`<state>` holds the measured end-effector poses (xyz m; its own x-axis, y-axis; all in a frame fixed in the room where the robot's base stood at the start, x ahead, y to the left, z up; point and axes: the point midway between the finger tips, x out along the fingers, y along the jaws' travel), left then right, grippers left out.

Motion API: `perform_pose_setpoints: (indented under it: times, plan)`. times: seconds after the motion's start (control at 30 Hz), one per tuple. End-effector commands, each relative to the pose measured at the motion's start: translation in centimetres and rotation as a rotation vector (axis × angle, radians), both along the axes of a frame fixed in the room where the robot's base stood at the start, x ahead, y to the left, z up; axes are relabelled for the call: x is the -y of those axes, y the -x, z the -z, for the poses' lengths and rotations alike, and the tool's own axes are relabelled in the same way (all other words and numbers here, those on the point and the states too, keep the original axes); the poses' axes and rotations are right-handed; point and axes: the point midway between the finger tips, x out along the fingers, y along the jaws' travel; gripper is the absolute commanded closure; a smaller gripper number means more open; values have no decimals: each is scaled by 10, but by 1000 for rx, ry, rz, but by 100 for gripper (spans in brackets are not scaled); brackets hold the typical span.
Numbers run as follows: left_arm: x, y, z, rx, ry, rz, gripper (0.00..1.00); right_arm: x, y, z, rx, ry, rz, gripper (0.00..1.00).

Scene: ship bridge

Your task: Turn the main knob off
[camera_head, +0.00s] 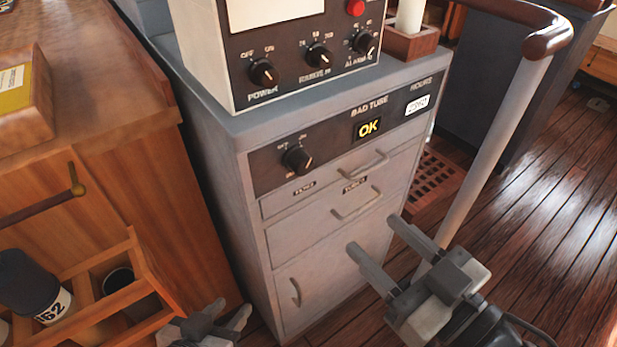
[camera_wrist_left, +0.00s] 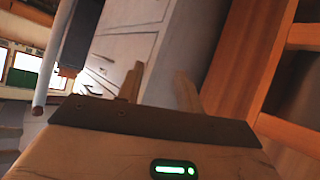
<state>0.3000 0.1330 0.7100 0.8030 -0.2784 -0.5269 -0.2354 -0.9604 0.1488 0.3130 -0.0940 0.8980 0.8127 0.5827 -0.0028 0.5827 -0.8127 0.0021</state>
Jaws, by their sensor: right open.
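The main knob (camera_head: 298,160) is a round black knob on the dark panel at the top of the grey cabinet (camera_head: 262,238). Small white lettering sits around it, too small to read surely, and I cannot tell where its pointer stands. My right gripper (camera_head: 372,233) is open and empty, in front of the lower drawers, right of and below the knob. My left gripper (camera_head: 226,310) is at the bottom edge, low in front of the cabinet and well below the knob. Its fingers are apart and empty in the left wrist view (camera_wrist_left: 158,88). Neither gripper touches the knob.
A grey instrument box (camera_head: 290,45) with POWER, range and alarm knobs and a red button stands on the cabinet. Drawer handles (camera_head: 360,165) stick out below the panel. A wooden counter (camera_head: 85,90) and bottle rack (camera_head: 120,290) are left; a railing post (camera_head: 495,160) is right.

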Motion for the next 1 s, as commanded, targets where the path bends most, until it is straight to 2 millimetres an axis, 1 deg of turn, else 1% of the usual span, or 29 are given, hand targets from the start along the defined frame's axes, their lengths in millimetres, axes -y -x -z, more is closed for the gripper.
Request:
perform_pose_setpoints:
  times: [0.1,0.3,0.37,0.53,0.8,1.0]
  plan:
    - [0,-1,2,9,4,0,64,-5,-4,-2,11,-8,-10,46]
    - [0,-5,6,33,1,-1,64,-17,-21,-1,12,-5,-10,46]
    - [0,-5,-3,34,1,0,64,-22,-30,-5,9,-5,-6,46]
    - [1,-5,-8,34,4,-1,64,-41,-55,-6,8,-6,-6,46]
    - [1,-4,-7,22,4,-1,64,-73,-99,-4,6,-4,-6,46]
    - [0,-3,-3,13,1,-1,64,-89,-120,-3,3,-4,-7,46]
